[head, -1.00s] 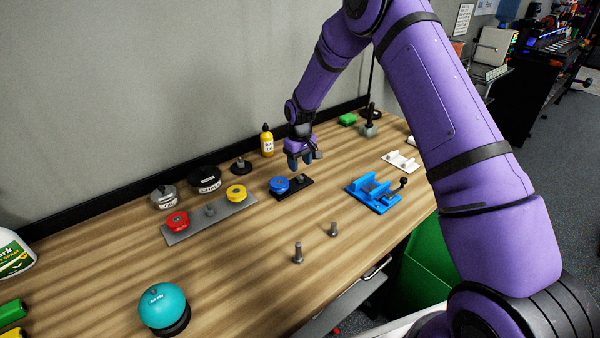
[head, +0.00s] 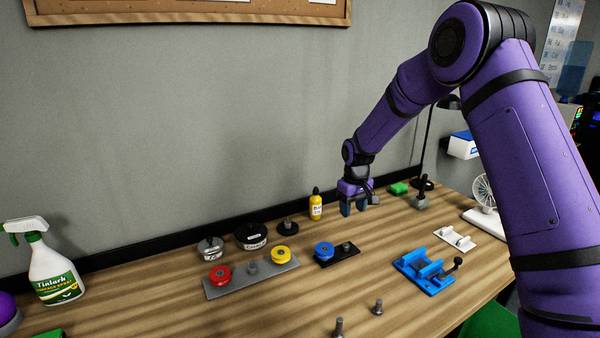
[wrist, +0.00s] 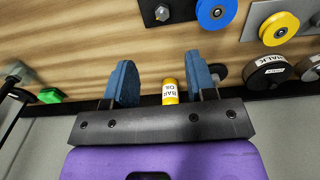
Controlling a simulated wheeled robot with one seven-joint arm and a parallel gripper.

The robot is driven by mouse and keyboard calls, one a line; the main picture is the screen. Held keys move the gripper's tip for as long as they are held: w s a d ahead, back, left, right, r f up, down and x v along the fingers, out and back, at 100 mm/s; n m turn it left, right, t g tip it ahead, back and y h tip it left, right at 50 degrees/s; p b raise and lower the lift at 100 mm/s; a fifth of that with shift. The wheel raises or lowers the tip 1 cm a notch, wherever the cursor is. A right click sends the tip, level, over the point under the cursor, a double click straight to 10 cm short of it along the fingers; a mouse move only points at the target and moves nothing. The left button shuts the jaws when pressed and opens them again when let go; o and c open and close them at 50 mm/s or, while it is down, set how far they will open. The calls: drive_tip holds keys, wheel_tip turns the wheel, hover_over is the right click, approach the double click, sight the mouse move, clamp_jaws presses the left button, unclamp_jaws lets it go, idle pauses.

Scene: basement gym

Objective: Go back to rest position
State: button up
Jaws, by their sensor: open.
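My gripper (head: 354,208) is open and empty, held above the back of the wooden table (head: 300,300). In the wrist view my two blue fingers (wrist: 162,84) are spread apart with nothing between them but the view of the table and a yellow bottle beyond. In the head view it hangs above and behind the black plate (head: 345,255), which carries a blue disc (head: 324,250) and a bare grey peg. The yellow bottle (head: 315,206) stands just left of my gripper.
A grey plate (head: 230,289) carries red and yellow discs. A blue fixture (head: 425,272), a white bracket (head: 455,238), two upright bolts, dark round containers, a green block (head: 399,188) and a spray bottle (head: 54,268) also stand on the table. The wall is close behind.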

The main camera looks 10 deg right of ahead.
drive_tip(key=s+d+r+m+t, duration=0.1)
drive_tip(key=s+d+r, duration=0.1)
drive_tip(key=s+r, duration=0.9)
drive_tip(key=s+d+r+m+t, duration=0.1)
drive_tip(key=s+d+r+t, duration=0.1)
drive_tip(key=s+r, duration=0.9)
drive_tip(key=s+d+r+m+t, duration=0.1)
drive_tip(key=s+r, duration=0.1)
drive_tip(key=s, duration=0.9)
drive_tip(key=s+d+r+m+t, duration=0.1)
drive_tip(key=s+r, duration=0.2)
drive_tip(key=s, duration=0.8)
drive_tip(key=shift+d+r, duration=0.15)
